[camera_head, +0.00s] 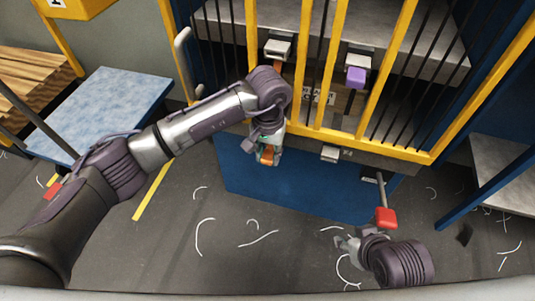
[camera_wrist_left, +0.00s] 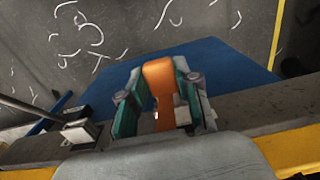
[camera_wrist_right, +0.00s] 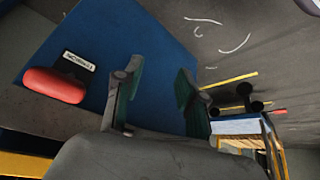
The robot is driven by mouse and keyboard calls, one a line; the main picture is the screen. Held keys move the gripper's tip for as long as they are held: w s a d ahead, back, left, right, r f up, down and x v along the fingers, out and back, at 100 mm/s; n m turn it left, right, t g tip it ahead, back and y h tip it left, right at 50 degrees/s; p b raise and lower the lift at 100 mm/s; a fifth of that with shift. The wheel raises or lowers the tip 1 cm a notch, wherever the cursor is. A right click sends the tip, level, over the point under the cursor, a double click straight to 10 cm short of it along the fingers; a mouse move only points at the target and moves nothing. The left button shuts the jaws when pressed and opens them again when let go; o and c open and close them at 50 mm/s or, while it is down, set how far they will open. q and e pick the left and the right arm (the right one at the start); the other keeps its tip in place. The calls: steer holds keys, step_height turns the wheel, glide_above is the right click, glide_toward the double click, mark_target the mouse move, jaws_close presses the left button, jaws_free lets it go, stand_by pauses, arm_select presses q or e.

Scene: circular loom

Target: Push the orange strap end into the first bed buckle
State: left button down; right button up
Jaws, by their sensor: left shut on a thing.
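My left gripper (camera_head: 267,155) is low at the front edge of the yellow-framed machine. It is shut on the orange strap end (camera_wrist_left: 160,80), which also shows between its fingers in the head view (camera_head: 267,155). A small pale block (camera_wrist_left: 183,112) shows beside the strap end; I cannot tell whether this is a buckle or whether they touch. A pale buckle-like block (camera_head: 329,153) sits on the bed edge to the right, and shows at left in the left wrist view (camera_wrist_left: 80,130). My right gripper (camera_head: 347,245) is open and empty (camera_wrist_right: 158,92), over the floor.
A red-ended lever (camera_head: 386,217) stands near my right gripper. A purple strap end (camera_head: 356,77) hangs under a pale clip higher up. Yellow bars (camera_head: 305,65) and dark rods stand close behind my left gripper. The blue mat (camera_head: 290,185) is clear.

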arm_select(q)
steer(key=shift+w+d+b, duration=0.15)
steer(key=shift+w+b, duration=0.35)
steer(key=shift+w, duration=0.1)
steer(key=c, duration=0.7)
jaws_free()
steer(key=shift+c, duration=0.2)
arm_select(e)
steer(key=w, duration=0.1)
steer(key=w+a+r+t, duration=0.1)
steer(key=w+t, duration=0.1)
steer(key=w, duration=0.1)
steer(key=shift+a+r, duration=0.15)
steer(key=shift+r, duration=0.1)
